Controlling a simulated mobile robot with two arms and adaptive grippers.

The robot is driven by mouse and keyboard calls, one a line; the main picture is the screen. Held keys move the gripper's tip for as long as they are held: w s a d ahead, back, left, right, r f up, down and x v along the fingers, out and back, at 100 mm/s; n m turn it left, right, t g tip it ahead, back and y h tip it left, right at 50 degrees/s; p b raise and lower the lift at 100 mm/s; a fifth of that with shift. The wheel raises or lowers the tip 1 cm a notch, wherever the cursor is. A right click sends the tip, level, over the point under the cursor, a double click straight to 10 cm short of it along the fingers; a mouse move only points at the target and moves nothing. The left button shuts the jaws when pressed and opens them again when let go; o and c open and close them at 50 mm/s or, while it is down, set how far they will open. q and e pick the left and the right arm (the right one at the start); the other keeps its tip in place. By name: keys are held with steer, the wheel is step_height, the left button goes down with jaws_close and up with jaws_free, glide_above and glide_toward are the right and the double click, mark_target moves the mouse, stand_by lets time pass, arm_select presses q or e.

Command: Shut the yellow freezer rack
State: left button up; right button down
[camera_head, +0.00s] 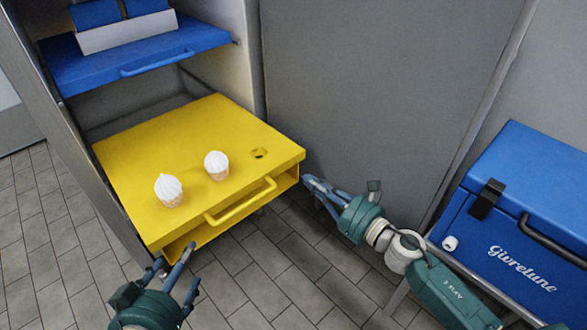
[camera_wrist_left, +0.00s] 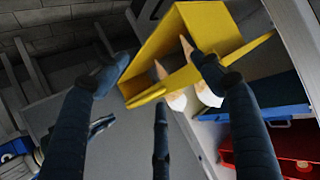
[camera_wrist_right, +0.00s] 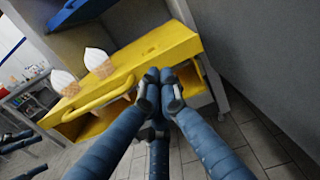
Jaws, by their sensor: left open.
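The yellow freezer rack (camera_head: 130,150) is pulled out of the grey cabinet, with a bar handle (camera_head: 240,201) on its front. Two white-topped ice cream cones (camera_head: 169,190) (camera_head: 216,165) stand in it on the left and middle; a hole (camera_head: 259,153) at the right is empty. My left gripper (camera_head: 176,268) is open and empty, by the rack's front left corner. My right gripper (camera_head: 310,183) has its fingers together by the rack's front right corner; in the right wrist view the fingertips (camera_wrist_right: 160,85) overlap the rack front. Whether they touch it cannot be told.
A blue rack (camera_head: 190,42) with a white box and blue blocks sits above the yellow one. A blue cooler (camera_head: 530,190) stands on a stand at the right. A large grey panel (camera_head: 370,80) rises right of the rack. The tiled floor in front is free.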

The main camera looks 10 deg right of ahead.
mark_target(286, 163)
steer(key=x, duration=0.6)
steer(key=shift+w, duration=0.1)
steer(key=shift+w+a, duration=0.3)
steer(key=shift+w, duration=0.15)
